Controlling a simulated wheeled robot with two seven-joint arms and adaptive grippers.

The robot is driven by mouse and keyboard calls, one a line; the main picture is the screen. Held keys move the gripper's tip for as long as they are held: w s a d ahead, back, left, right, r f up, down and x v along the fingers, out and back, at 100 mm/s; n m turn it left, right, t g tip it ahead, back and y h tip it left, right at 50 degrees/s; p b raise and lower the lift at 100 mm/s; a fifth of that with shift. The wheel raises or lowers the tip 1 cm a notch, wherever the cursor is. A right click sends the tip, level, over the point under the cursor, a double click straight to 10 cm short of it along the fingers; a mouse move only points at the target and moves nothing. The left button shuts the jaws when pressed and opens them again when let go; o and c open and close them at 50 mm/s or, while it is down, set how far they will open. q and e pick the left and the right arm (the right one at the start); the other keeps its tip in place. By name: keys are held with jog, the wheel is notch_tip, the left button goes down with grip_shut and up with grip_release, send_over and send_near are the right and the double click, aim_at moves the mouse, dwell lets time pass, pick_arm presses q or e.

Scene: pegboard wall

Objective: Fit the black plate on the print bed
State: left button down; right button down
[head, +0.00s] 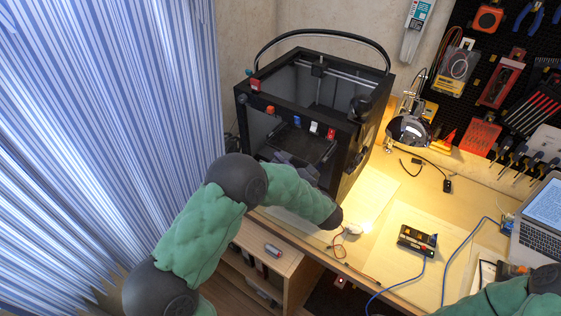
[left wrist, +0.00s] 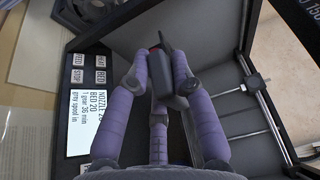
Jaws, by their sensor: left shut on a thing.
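The black-framed printer (head: 312,106) stands open-topped on the far left end of the bench. Inside it a dark, flat, roughly square surface (head: 308,143) lies low; I cannot tell whether it is the plate or the bed. My left gripper (head: 287,163) reaches in at the printer's front, partly hidden behind my own forearm. In the left wrist view its purple fingers (left wrist: 160,76) are shut on a dark piece with a red spot, which looks like the tab of the black plate (left wrist: 161,62). Most of the plate's outline is not clear there. My right gripper is out of view.
Small coloured blocks line the printer's front top edge. The printer's screen (left wrist: 92,125) shows in the left wrist view. A lamp (head: 408,130), a black device (head: 417,241), cables and a laptop (head: 540,225) are on the bench. A striped curtain (head: 110,110) hangs at left.

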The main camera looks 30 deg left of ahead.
pick_arm(q)
jog(key=c, duration=1)
grip_release()
jog(key=o, duration=1)
jog(key=shift+f, duration=0.2)
jog(key=shift+f+b, duration=0.35)
jog(key=shift+f, duration=0.7)
